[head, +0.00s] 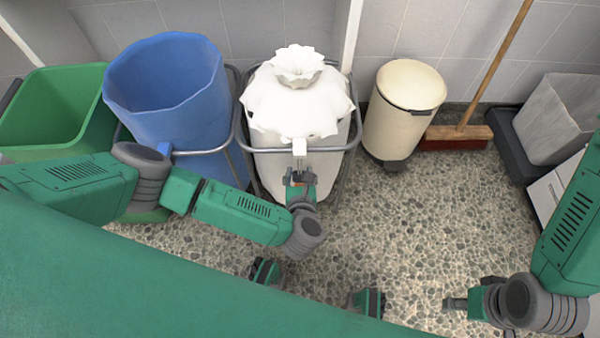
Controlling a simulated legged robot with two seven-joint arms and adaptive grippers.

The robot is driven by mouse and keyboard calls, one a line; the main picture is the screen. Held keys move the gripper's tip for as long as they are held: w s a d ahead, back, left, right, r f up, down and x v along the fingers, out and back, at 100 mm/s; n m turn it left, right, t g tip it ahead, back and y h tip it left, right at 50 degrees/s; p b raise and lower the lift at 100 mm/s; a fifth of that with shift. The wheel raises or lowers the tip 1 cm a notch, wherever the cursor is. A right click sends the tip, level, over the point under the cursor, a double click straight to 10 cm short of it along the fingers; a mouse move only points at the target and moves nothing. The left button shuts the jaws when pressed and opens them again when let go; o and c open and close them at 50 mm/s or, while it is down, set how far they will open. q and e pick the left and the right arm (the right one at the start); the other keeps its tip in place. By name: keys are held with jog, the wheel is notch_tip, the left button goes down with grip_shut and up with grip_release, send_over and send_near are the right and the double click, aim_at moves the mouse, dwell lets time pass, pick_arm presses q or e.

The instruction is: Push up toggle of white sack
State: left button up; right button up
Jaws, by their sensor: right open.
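The white sack (285,105) hangs in a metal frame against the wall, its gathered top (298,66) standing up in a ruffle. A small white toggle (299,146) shows at the front of the sack, by the frame's front bar. My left gripper (299,176) is just below the toggle, in front of the sack. Its fingers point toward the toggle; whether they touch it, or are open or shut, is too small to tell. My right gripper (452,303) is open and empty, low over the floor at the right, well away from the sack.
A blue sack (165,90) in a frame and a green bin (55,105) stand to the left. A cream pedal bin (402,105), a broom (455,137) and a grey bin (560,115) stand to the right. The pebbled floor (420,225) in the middle is clear.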

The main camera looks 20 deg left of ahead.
aim_at(300, 174)
pick_arm(q)
grip_shut()
notch_tip(300, 174, up, 8)
jog(key=p, duration=0.6)
jog(key=shift+r, duration=0.25)
jog(key=shift+f, duration=0.1)
jog(key=o, duration=1)
grip_release()
jog(key=v, duration=1.2)
